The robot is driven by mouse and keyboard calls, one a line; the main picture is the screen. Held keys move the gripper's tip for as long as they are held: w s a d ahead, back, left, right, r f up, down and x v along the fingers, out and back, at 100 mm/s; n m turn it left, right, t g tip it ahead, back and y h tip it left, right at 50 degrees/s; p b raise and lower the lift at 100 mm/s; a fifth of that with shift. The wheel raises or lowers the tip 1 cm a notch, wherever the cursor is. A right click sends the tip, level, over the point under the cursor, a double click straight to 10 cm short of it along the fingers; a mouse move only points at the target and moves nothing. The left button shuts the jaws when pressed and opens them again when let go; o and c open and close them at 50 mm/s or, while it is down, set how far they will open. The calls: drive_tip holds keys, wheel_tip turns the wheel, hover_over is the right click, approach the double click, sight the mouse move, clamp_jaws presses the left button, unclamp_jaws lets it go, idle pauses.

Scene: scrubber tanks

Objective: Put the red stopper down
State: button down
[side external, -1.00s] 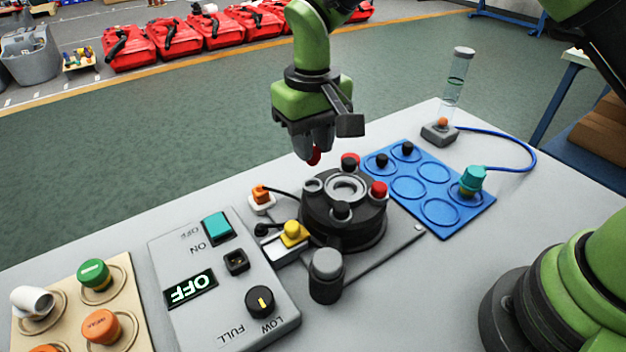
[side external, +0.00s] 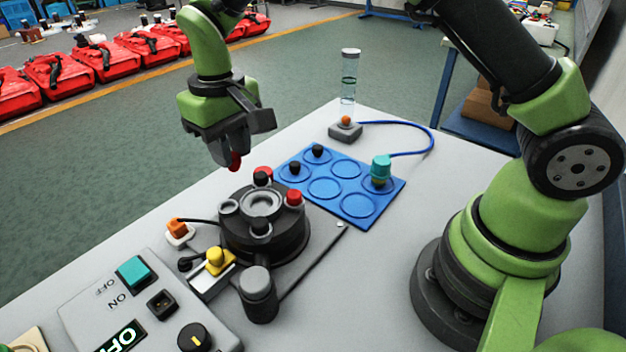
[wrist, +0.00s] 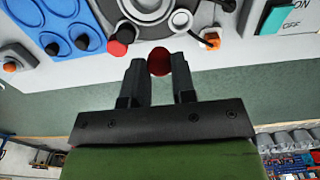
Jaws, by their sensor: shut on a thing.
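My gripper (side external: 233,160) is shut on a red stopper (side external: 235,162) and holds it in the air behind the round dark tank (side external: 265,240). In the wrist view the red stopper (wrist: 159,61) sits between the two fingertips (wrist: 158,72). The tank's top has a grey central ring, a red stopper (side external: 294,199) at the right and black fittings. Another red piece (side external: 263,171) shows at its far edge, partly behind a black knob. The blue tray (side external: 341,187) of ringed places lies right of the tank. Two black stoppers and a teal-capped piece (side external: 381,169) stand in it; several rings are empty.
A clear tube (side external: 348,80) on a grey base with a blue cable stands behind the tray. A grey cylinder (side external: 258,293), a yellow-knobbed fitting (side external: 216,258), an orange plug (side external: 177,229) and the OFF control box (side external: 150,310) are near the tank. The table right of the tray is clear.

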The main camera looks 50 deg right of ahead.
drive_tip(key=s+d+f, duration=0.1)
drive_tip(key=s+d, duration=0.1)
drive_tip(key=d, duration=0.6)
drive_tip(key=s+d+f, duration=0.2)
drive_tip(key=s+d, duration=0.1)
drive_tip(key=d, duration=0.6)
wheel_tip(320, 180, down, 5)
drive_tip(key=shift+f, duration=2.35)
drive_tip(key=shift+f, duration=0.15)
drive_tip(key=c, duration=0.9)
unclamp_jaws()
drive_tip(key=shift+c, duration=0.2)
